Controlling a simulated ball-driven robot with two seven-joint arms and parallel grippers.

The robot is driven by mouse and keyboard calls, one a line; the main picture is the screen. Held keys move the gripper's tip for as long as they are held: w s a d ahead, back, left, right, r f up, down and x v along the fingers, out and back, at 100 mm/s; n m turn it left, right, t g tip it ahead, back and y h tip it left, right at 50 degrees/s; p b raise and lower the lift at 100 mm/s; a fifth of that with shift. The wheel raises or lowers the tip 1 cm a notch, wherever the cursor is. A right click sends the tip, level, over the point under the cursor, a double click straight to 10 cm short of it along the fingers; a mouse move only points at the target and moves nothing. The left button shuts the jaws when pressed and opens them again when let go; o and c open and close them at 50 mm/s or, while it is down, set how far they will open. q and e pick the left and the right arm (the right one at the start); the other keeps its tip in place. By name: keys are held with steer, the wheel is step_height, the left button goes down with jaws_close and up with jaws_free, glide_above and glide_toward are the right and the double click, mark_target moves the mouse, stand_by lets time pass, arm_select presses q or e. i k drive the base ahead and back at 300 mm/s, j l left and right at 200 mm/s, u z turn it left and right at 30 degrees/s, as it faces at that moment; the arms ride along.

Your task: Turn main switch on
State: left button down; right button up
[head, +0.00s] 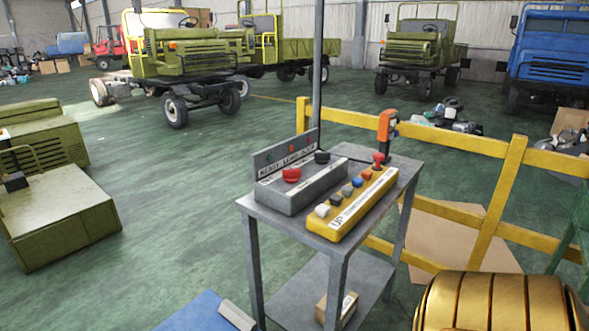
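A grey control box (318,188) lies on a small grey metal table (408,167) near the middle of the head view. It carries a red knob (291,174) and a black knob (322,157). A grey panel (285,156) with dark lettering stands behind it, with small red and orange spots near its right end. Beside it lies a yellow control box (350,213) with a row of white, grey, blue and orange buttons and a red button (378,158) at its far end. I cannot tell which control is the main switch or its position. Neither gripper shows.
An orange tool (387,124) stands at the table's back corner. A yellow railing (460,144) runs behind the table. A small carton (347,306) sits on the lower shelf. A ribbed golden object (500,303) is at lower right. Green floor (180,220) left of the table is clear.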

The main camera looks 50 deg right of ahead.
mark_target(292, 175)
steer(key=z, duration=1.75)
steer(key=i+l, duration=0.25)
